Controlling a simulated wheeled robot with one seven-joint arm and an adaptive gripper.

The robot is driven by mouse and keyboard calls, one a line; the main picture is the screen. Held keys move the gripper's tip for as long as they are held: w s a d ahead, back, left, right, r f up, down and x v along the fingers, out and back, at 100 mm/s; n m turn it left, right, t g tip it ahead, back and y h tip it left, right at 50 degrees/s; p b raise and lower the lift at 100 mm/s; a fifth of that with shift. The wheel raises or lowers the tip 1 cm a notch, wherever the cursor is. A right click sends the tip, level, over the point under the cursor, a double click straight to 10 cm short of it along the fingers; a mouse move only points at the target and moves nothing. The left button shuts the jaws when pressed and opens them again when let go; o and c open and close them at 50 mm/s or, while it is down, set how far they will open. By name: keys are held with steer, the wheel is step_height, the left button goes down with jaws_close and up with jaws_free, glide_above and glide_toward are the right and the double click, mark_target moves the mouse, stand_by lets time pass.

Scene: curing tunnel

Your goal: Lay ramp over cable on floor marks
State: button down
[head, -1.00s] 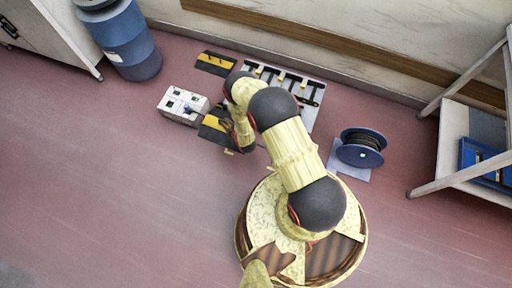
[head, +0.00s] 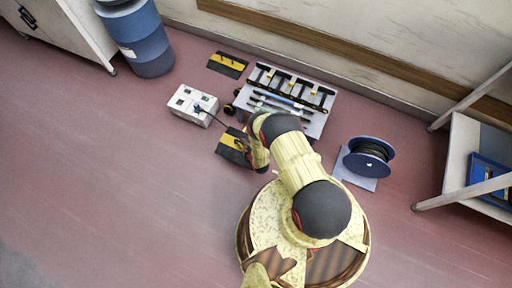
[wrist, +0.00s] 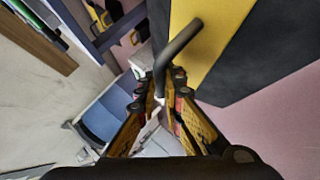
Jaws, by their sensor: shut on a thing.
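A black ramp with a yellow stripe (head: 234,147) is at my gripper (head: 258,154), in front of the white socket box. In the wrist view the ramp (wrist: 220,50) fills the upper right, and its bent dark handle runs down between my fingers (wrist: 160,98). My gripper is shut on that handle. I cannot tell whether the ramp touches the floor. A dark cable (head: 214,119) runs from a blue plug on the socket box toward the ramp, where it goes out of sight. I cannot make out the floor marks. A second such ramp (head: 227,65) lies near the wall.
The white socket box (head: 190,106) stands left of the ramp. A pale tool board (head: 318,123) with black brackets lies behind my arm. A blue cable reel (head: 368,158) is at right, a blue drum (head: 135,40) at upper left. The floor at left is clear.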

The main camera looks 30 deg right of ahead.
steer(key=d+f+b, duration=0.1)
steer(key=d, duration=0.2)
steer(key=d+f+b, duration=0.1)
steer(key=d, duration=0.1)
steer(key=d+f+b, duration=0.1)
steer(key=d+f, duration=0.1)
steer(key=d, duration=0.1)
steer(key=shift+s+d, duration=0.35)
steer(key=d+f+b, duration=0.1)
steer(key=d+f, duration=0.1)
steer(key=f, duration=0.1)
steer(key=d+f+b, duration=0.1)
steer(key=d, duration=0.1)
steer(key=shift+s+f+b, duration=0.25)
steer(key=shift+f+b, duration=0.1)
steer(key=shift+d+f, duration=0.3)
steer(key=shift+f, duration=0.05)
steer(key=shift+d+f+b, duration=0.15)
steer(key=shift+f+b, duration=0.9)
steer(key=shift+f, duration=0.55)
steer(key=shift+f, duration=0.1)
steer(key=c, duration=2)
jaws_free()
steer(key=shift+s+f, duration=0.1)
steer(key=shift+s, duration=0.1)
steer(key=shift+o, duration=0.4)
